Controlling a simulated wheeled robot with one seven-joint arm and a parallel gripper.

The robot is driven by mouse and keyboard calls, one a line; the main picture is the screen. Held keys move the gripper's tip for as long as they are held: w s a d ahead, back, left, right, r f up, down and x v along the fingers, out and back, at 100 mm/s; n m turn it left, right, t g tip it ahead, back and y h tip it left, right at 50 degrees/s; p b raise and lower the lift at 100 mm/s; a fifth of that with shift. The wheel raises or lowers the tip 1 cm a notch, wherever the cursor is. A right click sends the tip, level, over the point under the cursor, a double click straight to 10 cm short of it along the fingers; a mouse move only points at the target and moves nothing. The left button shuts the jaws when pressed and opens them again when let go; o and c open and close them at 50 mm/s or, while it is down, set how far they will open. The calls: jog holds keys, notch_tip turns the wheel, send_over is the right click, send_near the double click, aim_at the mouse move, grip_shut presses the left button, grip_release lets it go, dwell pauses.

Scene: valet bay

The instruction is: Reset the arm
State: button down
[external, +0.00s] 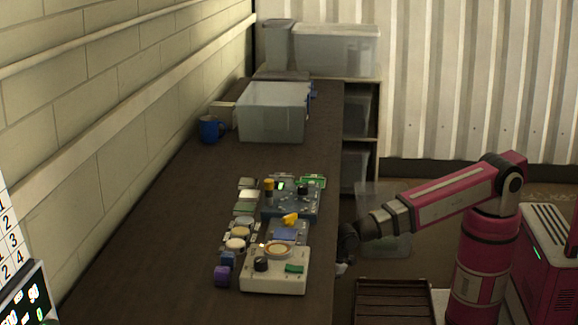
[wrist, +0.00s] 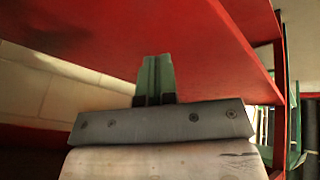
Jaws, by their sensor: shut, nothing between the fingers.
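My gripper (external: 346,256) is at the right edge of the long dark counter (external: 170,215) in the external view, at the end of my red and grey arm. It is dark and small there, beside the equipment on the counter. In the wrist view, the two green fingers of my gripper (wrist: 155,75) are together, with nothing between them. My forearm reaches left from the red column, roughly level and tilted slightly down.
A white device (external: 275,283) and a blue device (external: 290,208) stand near the counter's right edge, with several small items beside them. A grey bin (external: 271,115) and a blue mug (external: 210,130) are farther back. A red panel (wrist: 120,40) spans the upper wrist view.

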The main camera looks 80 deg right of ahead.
jog(key=s+d+f+m+g, duration=0.1)
jog(key=s+d+f+m, duration=0.1)
jog(key=d, duration=0.6)
jog(key=s+d+f+m+g+h, duration=0.1)
jog(key=s+d+f+m+g, duration=0.1)
jog(key=d+m, duration=0.3)
jog(key=s+d+f+m+g, duration=0.2)
jog(key=s+d+m, duration=0.1)
jog(key=d, duration=1)
jog(key=shift+s, duration=0.5)
jog(key=shift+d, duration=0.1)
